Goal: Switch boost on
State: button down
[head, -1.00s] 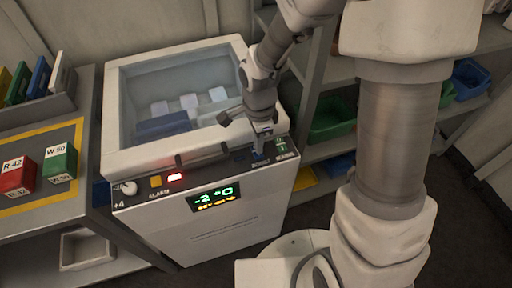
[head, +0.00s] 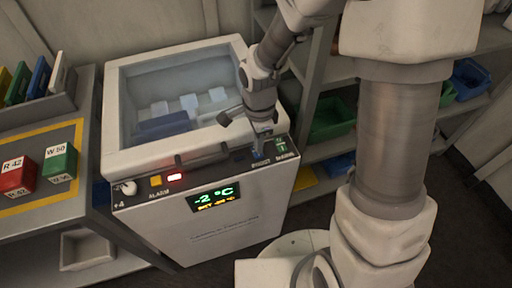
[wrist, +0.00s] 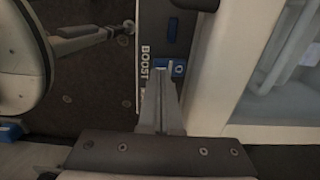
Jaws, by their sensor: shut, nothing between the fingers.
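The freezer (head: 190,225) is a white chest with a dark control strip along its top front edge. Its boost switch (wrist: 178,67) is a blue rocker with a white mark, beside the word BOOST in the wrist view. My gripper (wrist: 164,72) is shut and empty, with its fingertips at the rocker and covering part of it. I cannot tell whether they touch it. In the head view my gripper (head: 259,151) points down at the right part of the strip and hides most of the switch. A dark blue piece (wrist: 172,30) sits further along the strip.
A green switch (head: 281,145) is right of my gripper. The display (head: 214,198) reads -2 °C. A table (head: 60,215) stands left, shelves right.

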jog(key=shift+f+b, duration=0.85)
jog(key=shift+f, duration=0.1)
dwell(0.5)
jog(key=shift+r, duration=0.1)
jog(key=shift+r+p, duration=2.6)
jog(key=shift+r, duration=0.85)
jog(key=s+d+r+n+t+p, duration=0.1)
jog(key=s+d+r+n+t, duration=0.1)
jog(key=r, duration=0.6)
jog(key=s+d+r+n+t+p, duration=0.1)
jog(key=s+d+r+n, duration=0.4)
jog(key=r+n, duration=0.3)
jog(key=s+d+r+n+t+p, duration=0.1)
jog(key=s+d+r+n+t, duration=0.1)
jog(key=r, duration=0.7)
jog(key=s+d+n, duration=0.1)
jog(key=s+n, duration=0.1)
jog(key=s, duration=0.1)
jog(key=shift+s+d+n+t, duration=0.2)
jog(key=shift+d+n+t, duration=0.1)
jog(key=shift+n, duration=0.1)
